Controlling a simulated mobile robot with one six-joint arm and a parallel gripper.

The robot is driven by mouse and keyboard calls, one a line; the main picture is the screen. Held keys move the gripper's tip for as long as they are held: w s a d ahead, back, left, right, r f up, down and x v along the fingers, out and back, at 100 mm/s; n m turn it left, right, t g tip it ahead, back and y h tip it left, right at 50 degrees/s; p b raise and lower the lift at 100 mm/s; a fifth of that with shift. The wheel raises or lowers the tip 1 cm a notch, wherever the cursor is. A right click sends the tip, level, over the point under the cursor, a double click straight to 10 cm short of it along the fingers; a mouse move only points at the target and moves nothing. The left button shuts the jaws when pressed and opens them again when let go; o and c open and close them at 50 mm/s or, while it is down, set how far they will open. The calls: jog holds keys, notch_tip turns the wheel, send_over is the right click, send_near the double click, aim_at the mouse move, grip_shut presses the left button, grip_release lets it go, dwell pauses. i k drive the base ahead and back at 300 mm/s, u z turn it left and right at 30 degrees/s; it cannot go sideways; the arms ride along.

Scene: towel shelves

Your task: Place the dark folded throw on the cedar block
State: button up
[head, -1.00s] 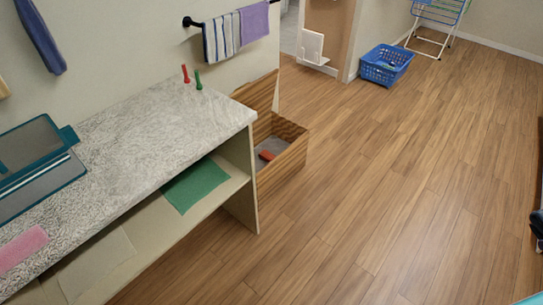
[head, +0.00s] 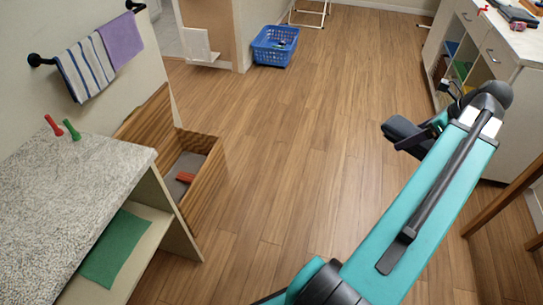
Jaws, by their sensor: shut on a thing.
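My gripper (head: 432,134) is at the right of the head view, at the end of my teal arm, above the floor. It is shut on a dark folded cloth (head: 402,132), which looks like the dark throw; my arm partly hides it. A small reddish-brown block (head: 185,177), which looks like the cedar block, lies on the grey bottom of an open wooden chest (head: 208,189). The chest stands on the floor at left, beyond the counter's end. My gripper is well to the right of the chest and apart from it.
The speckled counter (head: 60,190) at left bears a red and a green peg. A green cloth (head: 115,247) lies on its lower shelf. Towels hang on a wall rail above. A blue basket (head: 275,57) stands at the back. A white cabinet (head: 470,45) is at right. The middle floor is clear.

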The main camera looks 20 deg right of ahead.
aim_at(186, 176)
jog(key=u, duration=0.4)
jog(key=i, duration=0.5)
jog(key=u, duration=0.75)
jog(key=i, duration=0.65)
jog(key=u, duration=0.3)
